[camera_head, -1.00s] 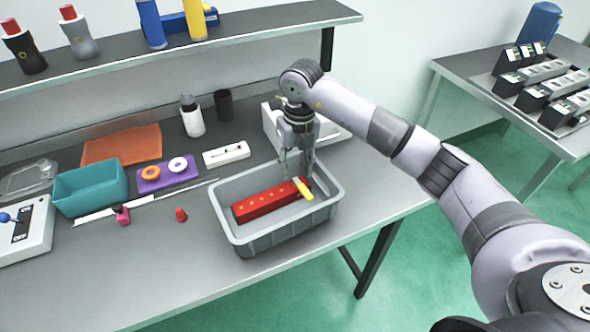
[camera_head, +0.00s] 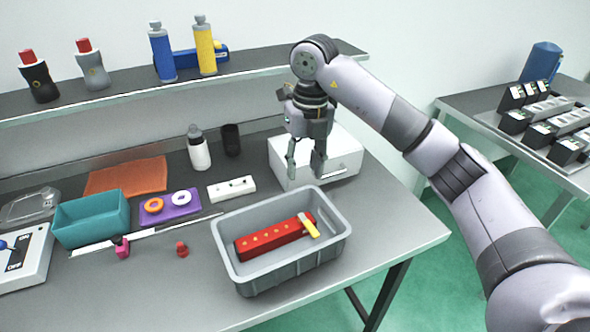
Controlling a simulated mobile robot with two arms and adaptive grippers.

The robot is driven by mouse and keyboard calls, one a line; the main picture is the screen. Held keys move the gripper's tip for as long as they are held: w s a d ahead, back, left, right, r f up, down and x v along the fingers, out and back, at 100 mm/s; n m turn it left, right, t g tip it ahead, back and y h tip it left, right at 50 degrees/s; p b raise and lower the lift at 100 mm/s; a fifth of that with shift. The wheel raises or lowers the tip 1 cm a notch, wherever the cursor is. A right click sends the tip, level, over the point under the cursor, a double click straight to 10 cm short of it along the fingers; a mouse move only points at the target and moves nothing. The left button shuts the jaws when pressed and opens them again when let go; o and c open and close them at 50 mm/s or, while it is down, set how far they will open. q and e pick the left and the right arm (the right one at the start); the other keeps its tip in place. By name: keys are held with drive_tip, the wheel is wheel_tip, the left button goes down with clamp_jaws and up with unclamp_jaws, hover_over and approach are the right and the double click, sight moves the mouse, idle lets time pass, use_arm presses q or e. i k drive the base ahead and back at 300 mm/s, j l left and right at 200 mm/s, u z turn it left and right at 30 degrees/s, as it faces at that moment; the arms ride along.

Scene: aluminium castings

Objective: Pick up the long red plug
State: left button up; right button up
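A long red block (camera_head: 268,241) with a row of small yellow dots lies in the grey bin (camera_head: 232,262). A yellow piece (camera_head: 309,224) lies at its right end, touching or overlapping it. A much shorter red plug (camera_head: 182,249) stands on the table left of the bin. My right gripper (camera_head: 305,174) hangs fingers down above the bin's back edge, in front of the white box. Its fingers are apart with nothing seen between them. My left gripper is not in view.
A white box (camera_head: 345,160) stands behind the bin. A teal tray (camera_head: 90,222), a purple holder (camera_head: 170,213) with rings, a pink piece (camera_head: 121,247) and a white bottle (camera_head: 199,152) are to the left. A shelf (camera_head: 130,98) overhangs the back.

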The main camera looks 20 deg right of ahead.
sight(183, 251)
drive_tip(key=i+j, duration=0.1)
drive_tip(key=j, duration=1.3)
drive_tip(key=i+j+z, duration=0.1)
drive_tip(key=j, duration=0.6)
